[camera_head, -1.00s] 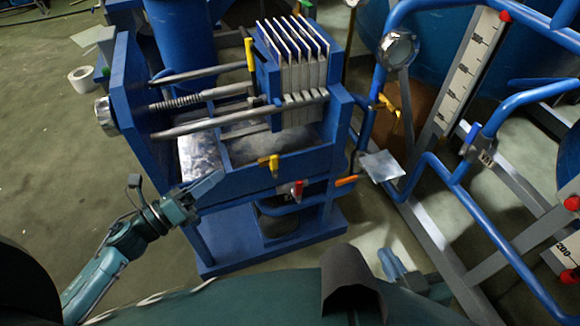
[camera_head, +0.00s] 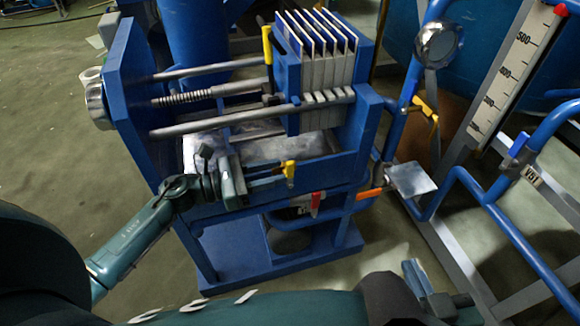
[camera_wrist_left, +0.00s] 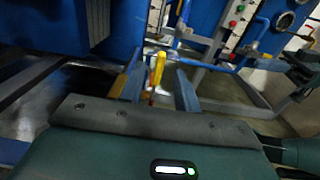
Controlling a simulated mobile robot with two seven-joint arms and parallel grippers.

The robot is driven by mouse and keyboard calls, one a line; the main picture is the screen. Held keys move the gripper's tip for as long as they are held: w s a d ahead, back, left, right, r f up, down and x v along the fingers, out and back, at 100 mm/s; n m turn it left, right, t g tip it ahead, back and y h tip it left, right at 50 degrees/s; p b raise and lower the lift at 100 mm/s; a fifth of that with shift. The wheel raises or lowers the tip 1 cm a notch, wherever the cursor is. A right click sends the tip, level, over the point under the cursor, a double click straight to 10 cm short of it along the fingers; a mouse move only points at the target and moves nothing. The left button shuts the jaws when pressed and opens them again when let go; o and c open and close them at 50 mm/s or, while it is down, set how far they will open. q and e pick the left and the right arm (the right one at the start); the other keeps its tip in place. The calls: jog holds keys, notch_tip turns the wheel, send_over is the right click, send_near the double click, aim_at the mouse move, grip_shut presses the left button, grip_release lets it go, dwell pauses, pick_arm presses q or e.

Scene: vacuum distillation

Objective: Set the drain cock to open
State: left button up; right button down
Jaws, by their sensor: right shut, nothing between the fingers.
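A yellow cock lever (camera_head: 289,172) stands upright on the front of the blue press trough; no label shows whether it is the drain cock. A red lever (camera_head: 315,203) hangs below it to the right, and an orange lever (camera_head: 370,194) lies sideways further right. My left gripper (camera_head: 274,178) reaches along the trough front, just left of the yellow lever. In the left wrist view its two fingers (camera_wrist_left: 158,88) are apart, and the yellow lever (camera_wrist_left: 158,68) shows between them, beyond the tips; contact is not visible. My right gripper (camera_head: 415,272) is shut and empty at the lower right.
The blue press frame (camera_head: 128,100) with rods and a stack of plates (camera_head: 322,70) rises behind the levers. A flat metal plate (camera_head: 412,180) and blue pipes (camera_head: 480,190) stand to the right. The floor at left (camera_head: 50,150) is open.

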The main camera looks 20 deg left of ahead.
aim_at(286, 170)
pick_arm(q)
jog(key=shift+x, duration=2.2)
jog(key=shift+c, duration=0.2)
grip_shut()
